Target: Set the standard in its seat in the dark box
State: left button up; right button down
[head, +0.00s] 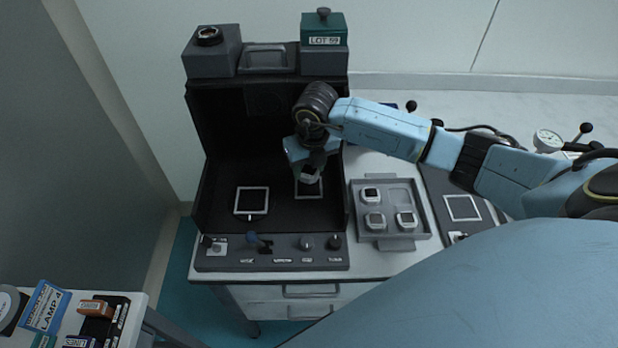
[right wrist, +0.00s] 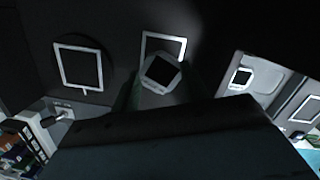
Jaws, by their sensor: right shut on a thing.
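My right gripper (head: 312,164) is inside the dark box (head: 222,180), over its right-hand seat. It is shut on a standard, a small pale square tile with a dark centre (right wrist: 161,71). The seat is a white square outline on the box floor (head: 309,194); in the right wrist view (right wrist: 178,43) the standard covers its lower part and looks turned relative to it. I cannot tell how high the standard is above the floor. A second white-outlined square (head: 251,201), to the left, is empty. My left gripper is not in view.
A grey tray (head: 391,240) right of the box holds three standards, with its upper right place empty. Knobs and switches line the box's front panel (head: 272,262). A green block labelled LOT 59 (head: 323,58) stands on the box top. Another outlined square (head: 462,207) is at right.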

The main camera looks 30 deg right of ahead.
aim_at(309, 189)
notch_tip(309, 189, down, 5)
jog(key=shift+r, duration=0.1)
jog(key=shift+w+d+f, duration=0.1)
jog(key=shift+w+f, duration=0.05)
jog(key=shift+f, duration=0.05)
jog(key=shift+f, duration=0.15)
jog(key=c, duration=0.7)
grip_release()
jog(key=shift+c, duration=0.2)
